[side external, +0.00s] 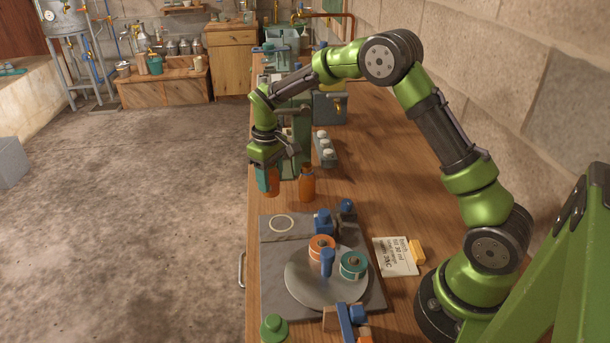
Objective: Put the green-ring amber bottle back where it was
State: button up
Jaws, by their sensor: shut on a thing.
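My gripper (267,166) is shut on an amber bottle with a teal-green band (268,183), which I take as the green-ring amber bottle. It appears held above the left edge of the wooden bench, slightly tilted. My fingers hide its upper part. A second amber bottle (307,184) stands upright on the bench just right of the held one, with a small gap in the picture. No green ring can be made out on it.
A grey board (271,254) with a pale ring mark (282,223) lies nearer the camera. Its round plate (304,290) bears an orange reel (321,247) and a teal reel (353,265). A written card (395,257) lies right. A rack with white knobs (325,150) stands behind.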

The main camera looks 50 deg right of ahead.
aim_at(271, 187)
jog(key=shift+f, duration=1.6)
jog(key=shift+f, duration=0.1)
jog(key=o, duration=1.2)
